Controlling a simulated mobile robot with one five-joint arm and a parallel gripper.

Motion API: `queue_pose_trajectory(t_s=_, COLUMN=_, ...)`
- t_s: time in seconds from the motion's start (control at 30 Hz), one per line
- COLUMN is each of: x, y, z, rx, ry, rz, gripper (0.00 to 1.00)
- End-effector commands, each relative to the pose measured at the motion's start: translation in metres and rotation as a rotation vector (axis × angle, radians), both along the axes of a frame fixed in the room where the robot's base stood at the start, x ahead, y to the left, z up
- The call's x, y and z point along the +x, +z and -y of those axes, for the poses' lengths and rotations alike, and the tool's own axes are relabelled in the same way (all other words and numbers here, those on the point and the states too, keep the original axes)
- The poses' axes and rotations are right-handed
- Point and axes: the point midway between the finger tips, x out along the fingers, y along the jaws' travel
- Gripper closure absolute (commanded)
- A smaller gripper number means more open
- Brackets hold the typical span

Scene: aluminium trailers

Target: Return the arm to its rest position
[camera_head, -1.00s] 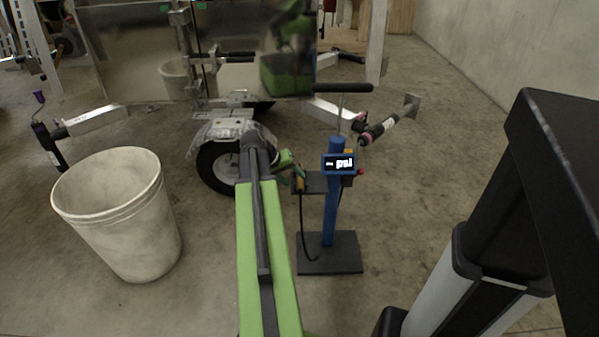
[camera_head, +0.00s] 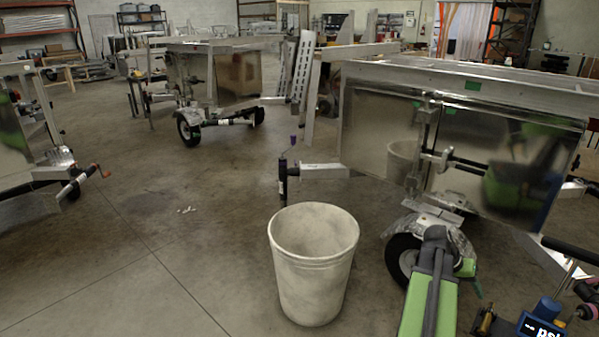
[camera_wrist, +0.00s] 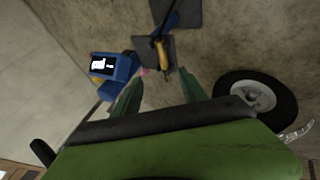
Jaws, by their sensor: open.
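My green and black arm reaches forward at the lower right of the head view. My gripper (camera_head: 471,275) is near the trailer wheel (camera_head: 402,258) there, mostly hidden behind the arm. In the wrist view my gripper (camera_wrist: 160,92) has two green fingers spread apart with nothing between them. Beyond the fingertips, a tool with a yellow handle (camera_wrist: 162,52) lies on the dark shelf of the gauge stand. The stand's blue display (camera_wrist: 104,66) is left of the fingers; it also shows at the lower right corner of the head view (camera_head: 541,326).
A pale bucket (camera_head: 313,275) stands on the floor left of my arm. An aluminium trailer (camera_head: 380,135) is just ahead, its bar and jack (camera_head: 284,178) sticking out left. Another trailer (camera_head: 215,75) stands farther back. The concrete floor at left centre is mostly open.

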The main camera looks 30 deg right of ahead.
Motion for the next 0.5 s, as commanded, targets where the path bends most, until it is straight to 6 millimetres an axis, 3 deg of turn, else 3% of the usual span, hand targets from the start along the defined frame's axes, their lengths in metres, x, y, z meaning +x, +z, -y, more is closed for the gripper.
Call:
queue_pose_trajectory(t_s=0.07, x=0.032, y=0.0, z=-0.016, rx=0.0, ry=0.056, rz=0.001, gripper=0.5)
queue_pose_trajectory(t_s=0.17, x=0.095, y=0.0, z=-0.057, rx=0.001, ry=0.174, rz=0.0, gripper=0.5)
queue_pose_trajectory(t_s=0.3, x=0.183, y=-0.005, z=-0.145, rx=0.03, ry=0.359, rz=0.023, gripper=0.5)
queue_pose_trajectory(t_s=0.37, x=0.213, y=-0.008, z=-0.189, rx=0.057, ry=0.435, rz=0.035, gripper=0.5)
queue_pose_trajectory(t_s=0.5, x=0.264, y=-0.019, z=-0.299, rx=0.148, ry=0.614, rz=0.054, gripper=0.5)
